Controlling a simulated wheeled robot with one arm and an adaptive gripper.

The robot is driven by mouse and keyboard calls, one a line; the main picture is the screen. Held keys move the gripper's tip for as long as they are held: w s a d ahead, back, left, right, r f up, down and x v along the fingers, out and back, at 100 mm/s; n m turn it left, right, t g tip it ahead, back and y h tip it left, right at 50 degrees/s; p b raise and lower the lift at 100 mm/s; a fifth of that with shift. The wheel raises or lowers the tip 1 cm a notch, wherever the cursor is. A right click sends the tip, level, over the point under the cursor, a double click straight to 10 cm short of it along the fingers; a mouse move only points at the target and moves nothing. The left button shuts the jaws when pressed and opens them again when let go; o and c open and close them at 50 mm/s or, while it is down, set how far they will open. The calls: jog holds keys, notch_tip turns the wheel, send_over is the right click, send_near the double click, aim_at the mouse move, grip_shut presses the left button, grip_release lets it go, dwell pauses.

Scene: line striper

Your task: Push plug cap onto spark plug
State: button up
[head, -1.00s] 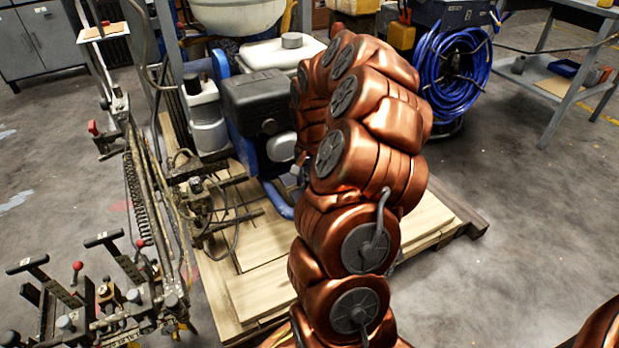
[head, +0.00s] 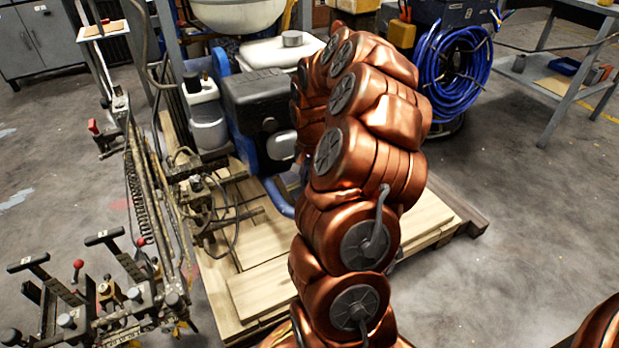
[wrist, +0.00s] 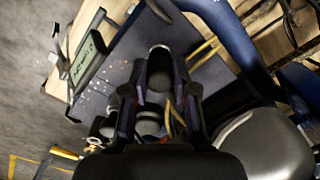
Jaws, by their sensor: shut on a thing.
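In the wrist view my gripper (wrist: 159,92) points up the picture, its dark fingers on both sides of a black rounded piece, which looks like the plug cap (wrist: 158,72). It is shut on this cap. A small pale metallic end shows just beyond the cap; I cannot tell whether it is the spark plug or whether the cap touches it. In the head view the gripper, cap and plug are hidden behind my copper arm and the engine (head: 262,95).
The engine stands on the striper's wooden pallet (head: 260,245). The striper's levers and spring are at the left. A blue hose coil (head: 455,70) stands behind my arm. A blue frame tube (wrist: 235,45) and a rounded dark housing (wrist: 262,148) lie close on the gripper's right.

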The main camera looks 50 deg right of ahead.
grip_shut()
jog(key=shift+r+p, duration=0.4)
jog(key=shift+r, duration=0.4)
jog(key=shift+r+p, duration=0.75)
jog(key=shift+r, duration=1.15)
